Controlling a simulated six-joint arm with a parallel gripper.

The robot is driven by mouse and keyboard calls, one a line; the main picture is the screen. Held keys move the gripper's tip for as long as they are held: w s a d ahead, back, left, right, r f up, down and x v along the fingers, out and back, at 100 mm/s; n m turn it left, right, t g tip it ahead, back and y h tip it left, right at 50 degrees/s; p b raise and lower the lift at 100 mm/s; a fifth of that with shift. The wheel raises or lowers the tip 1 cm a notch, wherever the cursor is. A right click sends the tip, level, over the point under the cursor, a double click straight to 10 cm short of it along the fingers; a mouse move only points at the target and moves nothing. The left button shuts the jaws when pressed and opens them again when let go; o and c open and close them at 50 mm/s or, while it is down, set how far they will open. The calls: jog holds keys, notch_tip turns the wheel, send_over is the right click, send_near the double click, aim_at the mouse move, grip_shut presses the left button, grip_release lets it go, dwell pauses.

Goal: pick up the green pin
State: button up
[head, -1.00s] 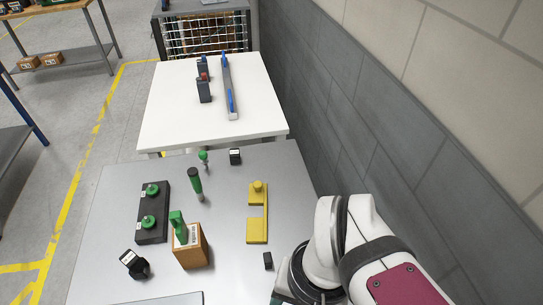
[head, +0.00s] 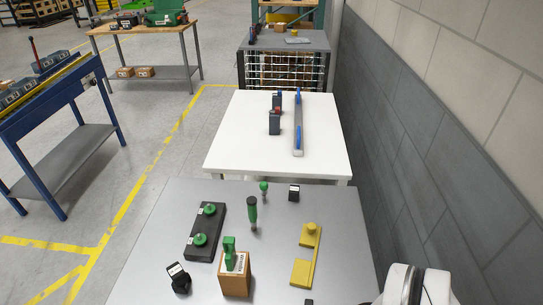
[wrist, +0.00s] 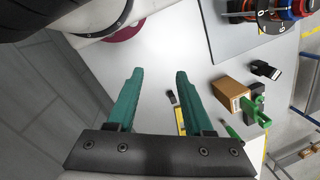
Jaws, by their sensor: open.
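A small green ball-topped piece (head: 264,186) stands at the far part of the grey table in the head view. I cannot tell for sure which of these green pieces is the pin. My gripper (wrist: 160,74) shows in the wrist view, with its two teal fingers apart and nothing between them. It is above the table, with the green pieces (wrist: 254,110) off to the right. The head view does not show my gripper.
A yellow bracket (head: 302,272) lies to the right. A small black labelled block (head: 294,193) sits at the back. A grey wall (head: 420,170) bounds the right side.

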dwell(0.3)
jog(key=o, duration=0.3)
jog(key=shift+o, duration=0.2)
jog(key=w+d+f+n+t+h, duration=0.1)
jog(key=w+f+n+t, duration=0.1)
jog(key=w, duration=0.7)
jog(key=w+d+f+n+t, duration=0.1)
jog(key=w+t, duration=0.2)
jog(key=w, duration=0.7)
jog(key=w+d+f+n+t+h, duration=0.1)
jog(key=w+d+f+n+t, duration=0.1)
jog(key=w, duration=0.7)
jog(key=n+t+y, duration=0.5)
jog(key=n+y, duration=0.1)
jog(key=y, duration=0.1)
send_near(265, 187)
jog(key=x, duration=1.1)
jog(key=shift+w+f, duration=0.25)
jog(key=shift+w, duration=0.05)
jog(key=shift+c, duration=0.2)
